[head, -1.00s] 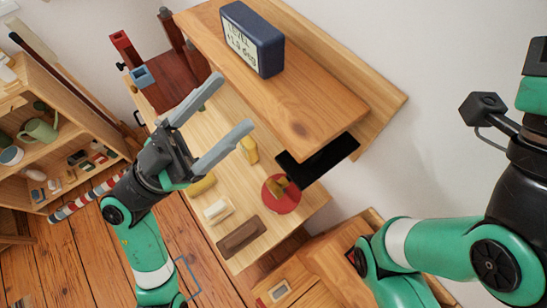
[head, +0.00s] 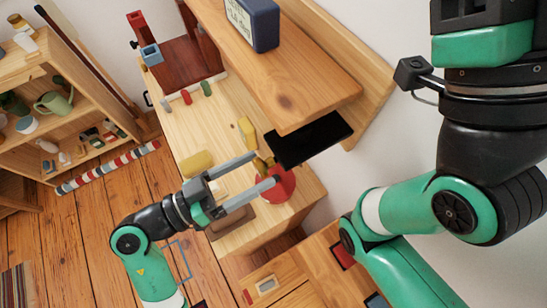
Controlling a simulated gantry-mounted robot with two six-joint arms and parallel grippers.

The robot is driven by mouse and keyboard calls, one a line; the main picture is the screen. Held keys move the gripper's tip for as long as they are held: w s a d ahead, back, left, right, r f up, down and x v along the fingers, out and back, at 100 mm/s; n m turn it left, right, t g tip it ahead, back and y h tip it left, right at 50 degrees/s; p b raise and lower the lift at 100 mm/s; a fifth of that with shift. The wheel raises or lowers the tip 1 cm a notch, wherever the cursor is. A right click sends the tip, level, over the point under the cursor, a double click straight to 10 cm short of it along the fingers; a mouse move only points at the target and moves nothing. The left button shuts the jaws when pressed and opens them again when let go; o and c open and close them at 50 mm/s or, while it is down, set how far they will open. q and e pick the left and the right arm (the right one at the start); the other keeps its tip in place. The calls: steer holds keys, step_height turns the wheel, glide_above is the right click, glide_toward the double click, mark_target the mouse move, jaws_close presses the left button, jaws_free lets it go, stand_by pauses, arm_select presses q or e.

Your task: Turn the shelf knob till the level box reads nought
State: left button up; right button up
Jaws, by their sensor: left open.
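The level box (head: 252,22) is a dark blue box with a pale display. It stands on the wooden shelf (head: 290,90), cut by the top edge of the head view, and its reading is too small and cropped to read surely. My right gripper is out of view.
A black plate (head: 308,139) juts out under the shelf, close above the left fingertips. An open shelf unit (head: 60,95) stands at left.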

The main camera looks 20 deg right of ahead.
mark_target(266, 164)
arm_select(q)
steer(key=x, duration=0.5)
jaws_close()
steer(key=shift+r, duration=0.15)
steer(key=m+p, duration=0.3)
steer(key=p, duration=0.4)
steer(key=shift+r, duration=0.1)
steer(key=shift+m+p, duration=1)
steer(key=shift+m, duration=0.2)
steer(key=shift+f+m+p, duration=0.2)
steer(key=shift+m+p, duration=0.2)
steer(key=shift+m, duration=0.4)
